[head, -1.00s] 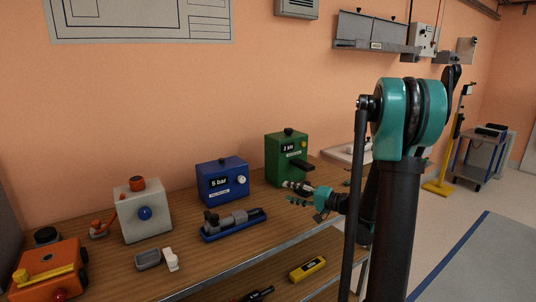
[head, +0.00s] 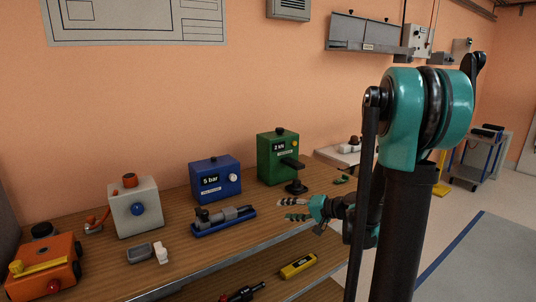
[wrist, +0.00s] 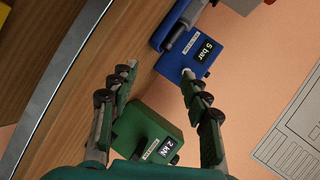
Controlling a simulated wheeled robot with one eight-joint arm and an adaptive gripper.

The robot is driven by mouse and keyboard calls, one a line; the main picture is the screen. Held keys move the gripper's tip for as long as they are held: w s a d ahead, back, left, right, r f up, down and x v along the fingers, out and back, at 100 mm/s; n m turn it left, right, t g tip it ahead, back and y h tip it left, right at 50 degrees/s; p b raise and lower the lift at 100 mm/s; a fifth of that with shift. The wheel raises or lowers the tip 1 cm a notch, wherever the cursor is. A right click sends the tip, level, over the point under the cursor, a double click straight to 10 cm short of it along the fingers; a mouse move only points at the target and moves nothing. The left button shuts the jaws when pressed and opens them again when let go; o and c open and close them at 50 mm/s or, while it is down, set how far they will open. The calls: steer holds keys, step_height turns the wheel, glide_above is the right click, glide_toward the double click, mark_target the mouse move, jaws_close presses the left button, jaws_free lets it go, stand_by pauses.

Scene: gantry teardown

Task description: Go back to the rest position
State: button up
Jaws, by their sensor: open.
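My gripper (head: 292,209) is open and empty above the right part of the wooden bench, in front of the green 2 kN box. In the wrist view my gripper's (wrist: 158,72) two fingers are spread wide. The green box (head: 277,160) shows between their bases in the wrist view (wrist: 148,130). The blue 5 bar box (head: 215,180) stands to its left on the bench and shows past the fingertips in the wrist view (wrist: 192,58). No contact between fingers and boxes is visible.
The bench (head: 95,262) also bears an orange box (head: 45,265), a grey box (head: 135,208) and a blue-based vise (head: 222,220). A yellow tool (head: 298,266) lies on the lower shelf. Open floor (head: 490,245) and a trolley (head: 482,158) are at right.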

steer(key=s+d+f+n+g+h, duration=0.1)
steer(key=s+d+f+h, duration=0.2)
steer(key=s, duration=0.4)
steer(key=s+d+f+n+g+h, duration=0.1)
steer(key=s+d+f+h, duration=0.3)
steer(key=s, duration=0.3)
steer(key=s+d+f+n+g+h, duration=0.1)
steer(key=s+d+f+h, duration=0.3)
steer(key=s, duration=0.4)
steer(key=shift+d+h, duration=0.3)
steer(key=shift+d, duration=0.15)
steer(key=shift+f, duration=0.1)
steer(key=shift+c, duration=0.2)
